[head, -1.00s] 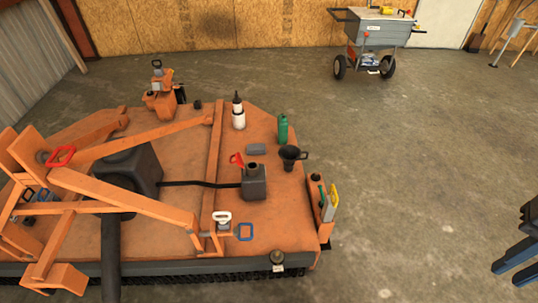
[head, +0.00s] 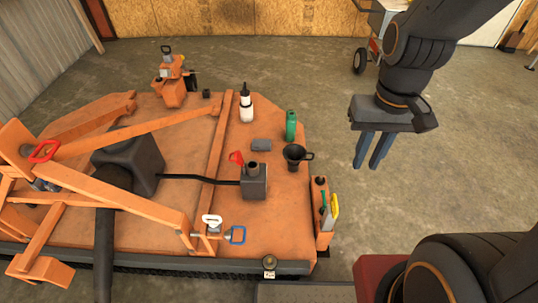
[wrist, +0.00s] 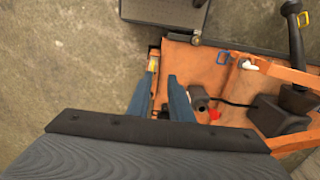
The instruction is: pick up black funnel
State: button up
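The black funnel (head: 294,153) stands wide mouth up on the orange deck (head: 284,205) of the machine, near its right edge, with a small handle on its right side. My gripper (head: 367,165) hangs to the right of the funnel, clear of the deck, with its blue fingers pointing down. The fingers are apart with nothing between them; they also show in the wrist view (wrist: 161,74). I cannot make out the funnel clearly in the wrist view, where the fingers cover part of the deck.
A green bottle (head: 291,125) stands just behind the funnel. A white bottle (head: 246,105) is farther back. An orange holder (head: 321,212) stands at the deck's right edge. Concrete floor is open to the right.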

jog(key=w+d+f+n+t+b, duration=0.1)
jog(key=w+d+f+t+b, duration=0.15)
jog(key=w+f+b, duration=0.5)
jog(key=w+d+f+n+t+b, duration=0.1)
jog(key=w+d+f+t+b, duration=0.3)
jog(key=w+f, duration=0.65)
jog(key=n+t+y+b, duration=0.3)
jog(key=b, duration=1.4)
send_near(313, 155)
jog(key=s+d+r, duration=0.3)
jog(key=d+r, duration=0.2)
jog(key=r, duration=0.2)
jog(key=shift+w+a+f+n+t+y+b, duration=0.35)
jog(key=shift+w+a+f+y+b, duration=0.6)
jog(key=shift+w+f+b, duration=1.2)
jog(key=shift+w+a+f+n+t+y+b, duration=0.2)
jog(key=shift+w+a+f+n+y+b, duration=0.25)
jog(key=shift+w+a+f+b, duration=1.7)
jog(key=shift+w+a+f+n+t+y+b, duration=0.35)
jog(key=shift+w+f+y+b, duration=0.65)
jog(key=shift+f+b, duration=2.1)
jog(key=shift+w+a, duration=0.1)
jog(key=shift+w, duration=0.1)
jog(key=shift+r, duration=0.1)
